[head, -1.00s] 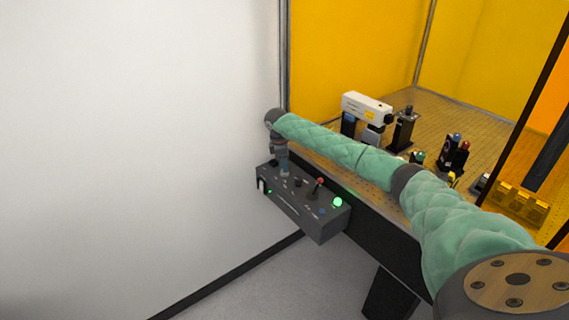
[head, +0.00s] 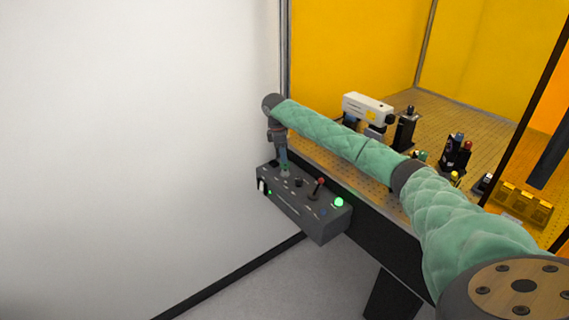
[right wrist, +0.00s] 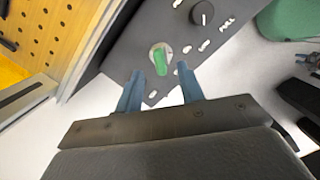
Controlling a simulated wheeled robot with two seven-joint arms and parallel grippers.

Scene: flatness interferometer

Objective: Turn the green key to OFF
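The green key (right wrist: 160,61) stands in a round pale lock on the dark grey control box (head: 307,215). In the right wrist view its grip runs nearly up and down the picture. The markings around it are too blurred to read. My right gripper (right wrist: 160,71) is open, its two blue fingers apart and empty, with the key showing just beyond and between the tips. In the head view my right gripper (head: 283,163) points down just above the key's end of the box. My left gripper is not in view.
The box also carries a black knob (right wrist: 202,13), a red-tipped lever (head: 320,183) and a lit green lamp (head: 339,202). A perforated optical table (head: 440,110) with several instruments lies behind my right arm. A white wall (head: 130,140) stands at the left.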

